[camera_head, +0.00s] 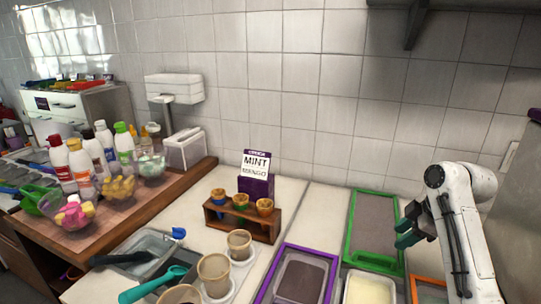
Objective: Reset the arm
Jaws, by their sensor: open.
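My white arm with its dark gripper (405,232) shows at the right of the head view. The gripper is in the air, to the left of my arm's wrist, in front of the green-framed bin (399,261). Its fingers point left and look apart, and I see nothing between them. The arm is bent, with its upper joint near the right wall.
Paper cups (214,271) and a teal scoop (152,284) are at the front. A purple-framed bin (321,254) is right of them. Bottles (82,168) and topping bowls stand left.

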